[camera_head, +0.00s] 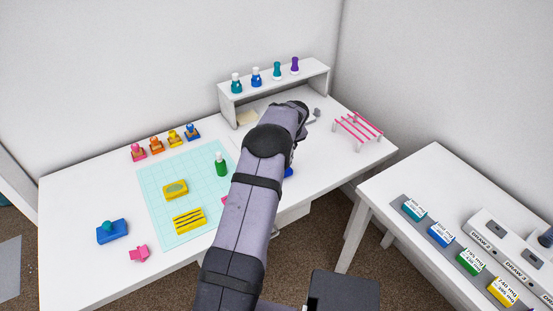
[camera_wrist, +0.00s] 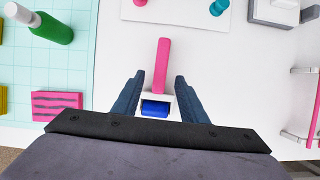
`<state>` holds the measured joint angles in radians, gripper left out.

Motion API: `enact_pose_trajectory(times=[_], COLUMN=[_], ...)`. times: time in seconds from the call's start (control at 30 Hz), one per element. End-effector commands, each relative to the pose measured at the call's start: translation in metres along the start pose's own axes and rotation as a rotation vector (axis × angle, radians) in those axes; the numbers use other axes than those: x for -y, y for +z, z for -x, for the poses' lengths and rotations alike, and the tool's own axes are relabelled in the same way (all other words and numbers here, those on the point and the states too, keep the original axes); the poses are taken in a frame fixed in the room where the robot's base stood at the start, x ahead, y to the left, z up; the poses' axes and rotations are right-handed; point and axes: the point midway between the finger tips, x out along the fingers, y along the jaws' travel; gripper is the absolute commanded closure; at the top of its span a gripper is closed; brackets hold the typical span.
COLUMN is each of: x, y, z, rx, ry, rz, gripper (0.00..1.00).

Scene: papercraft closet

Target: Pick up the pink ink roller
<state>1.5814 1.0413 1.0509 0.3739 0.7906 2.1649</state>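In the wrist view, an ink roller with a pink handle (camera_wrist: 163,62), a white frame and a blue roller (camera_wrist: 154,108) lies on the white table. My gripper (camera_wrist: 160,76) is open. Its two dark fingers stand on either side of the roller, with visible gaps to the handle. The handle points away between the fingertips. My gripper's body hides part of the near end. At the top edge, a pink piece (camera_wrist: 140,3) and a teal piece (camera_wrist: 219,7) are cut off. In the head view, my arm hides the gripper and most of the roller; a blue part (camera_head: 288,172) shows beside it.
A teal cutting mat (camera_head: 160,215) with a green bottle (camera_head: 221,164) and yellow blocks lies left of my arm. A shelf (camera_head: 275,85) with bottles stands behind. A pink-barred rack (camera_head: 358,129) stands at right. The table's front edge is close to my arm.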

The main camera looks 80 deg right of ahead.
Motion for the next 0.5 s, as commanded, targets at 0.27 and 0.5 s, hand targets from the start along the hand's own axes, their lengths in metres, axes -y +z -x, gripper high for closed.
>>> enact_pose_trajectory(times=[0.27,0.5], x=[0.0,0.0], y=[0.0,0.0], z=[-0.021,-0.022], rx=[0.0,0.001], ry=[0.0,-0.001], rz=[0.0,0.0], gripper=[0.61,0.61])
